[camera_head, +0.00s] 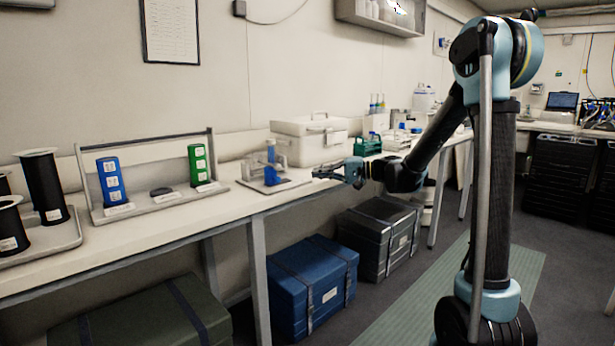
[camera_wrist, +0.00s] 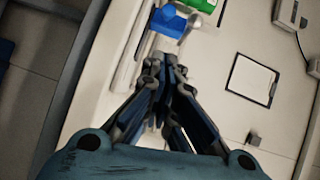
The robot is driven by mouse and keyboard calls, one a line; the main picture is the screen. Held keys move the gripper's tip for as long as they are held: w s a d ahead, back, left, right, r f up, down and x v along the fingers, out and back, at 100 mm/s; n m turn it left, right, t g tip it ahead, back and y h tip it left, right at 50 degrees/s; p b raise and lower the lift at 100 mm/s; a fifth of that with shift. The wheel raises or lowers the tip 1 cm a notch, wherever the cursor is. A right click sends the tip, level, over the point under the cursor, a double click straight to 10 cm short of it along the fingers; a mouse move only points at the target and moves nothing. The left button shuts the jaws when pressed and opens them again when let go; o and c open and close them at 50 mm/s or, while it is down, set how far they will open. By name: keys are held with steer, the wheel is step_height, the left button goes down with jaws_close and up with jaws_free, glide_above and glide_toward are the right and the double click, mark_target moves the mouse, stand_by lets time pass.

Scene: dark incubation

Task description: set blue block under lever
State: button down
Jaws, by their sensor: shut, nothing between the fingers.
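A tall blue block (camera_head: 111,182) with white labels stands at the left of a grey rack on the bench. A blue block-shaped thing also shows beyond my fingers in the wrist view (camera_wrist: 168,20). A small stand (camera_head: 249,172) with clear and blue parts sits on a flat plate right of the rack. I cannot make out which part of it is the lever. My gripper (camera_head: 325,173) is shut and empty, to the right of the stand and near the bench's front edge. The fingers also show together in the wrist view (camera_wrist: 160,68).
A green block (camera_head: 197,164) and a dark round piece (camera_head: 161,191) share the grey rack (camera_head: 150,204). Black spools (camera_head: 45,187) stand on a tray at far left. A white case (camera_head: 310,142) and green rack (camera_head: 367,146) stand behind my gripper. Cases lie below the bench.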

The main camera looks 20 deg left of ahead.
steer(key=shift+w+d+r, duration=0.1)
steer(key=shift+d+r, duration=0.05)
steer(key=shift+d, duration=1.3)
